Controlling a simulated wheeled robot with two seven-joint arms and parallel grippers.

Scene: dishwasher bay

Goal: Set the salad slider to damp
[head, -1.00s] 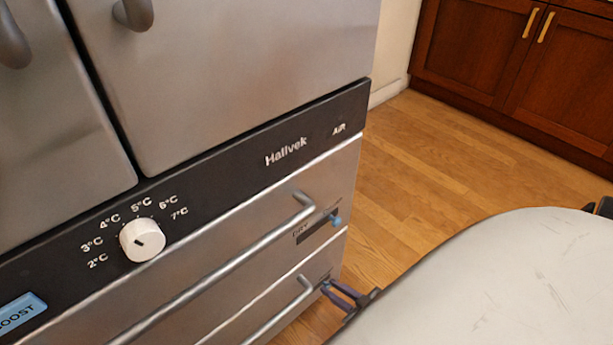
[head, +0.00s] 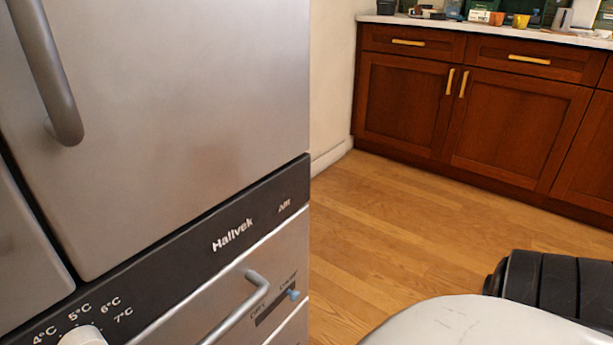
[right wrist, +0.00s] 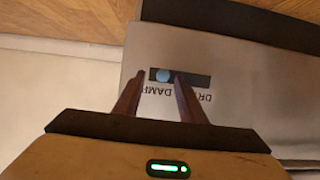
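The salad slider is a short dark slot on a steel drawer front, with a blue knob (head: 293,295) at its right end, by the DAMP label. DRY is at the left end. In the right wrist view the lettering is upside down, and the blue knob (right wrist: 163,75) sits at the left end, by DAMP. My right gripper (right wrist: 158,78) is open, its two purplish fingers apart. The knob appears between the fingertips in that picture; I see no clear contact and cannot judge the gap in depth. My left gripper is in neither view.
A bar handle (head: 245,305) runs left of the slider on the same drawer. A white temperature dial (head: 82,336) is at the lower left. A large door handle (head: 50,85) is above. Wooden floor (head: 400,225) is clear towards the brown cabinets (head: 400,105).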

